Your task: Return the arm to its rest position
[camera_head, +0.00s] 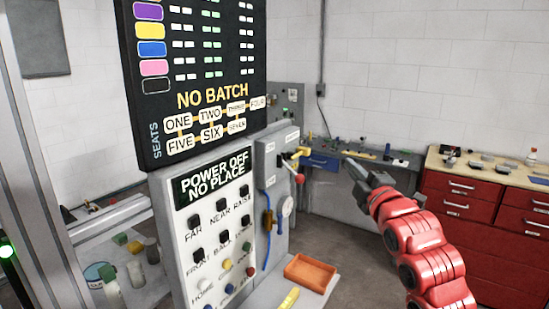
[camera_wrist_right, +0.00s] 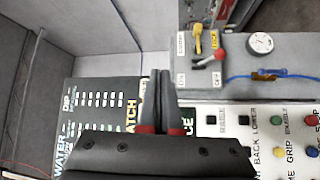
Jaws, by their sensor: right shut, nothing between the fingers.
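My right arm, red and jointed, comes in from the lower right in the head view. Its dark gripper (camera_head: 358,174) is in the air to the right of the control panel (camera_head: 200,255). In the right wrist view the two fingers of this gripper (camera_wrist_right: 160,80) lie together, with nothing between them. Behind them that view shows the panel (camera_wrist_right: 290,120), turned sideways, with a lever with a red knob (camera_wrist_right: 217,55) and a yellow handle (camera_wrist_right: 198,42). My left gripper is not in the head view.
A black board (camera_head: 205,60) reading NO BATCH stands above the panel, whose display reads POWER OFF NO PLACE. An orange tray (camera_head: 310,272) sits at the panel's foot. A red drawer cabinet (camera_head: 480,215) stands at the right. Grey floor (camera_head: 345,240) shows between panel and cabinet.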

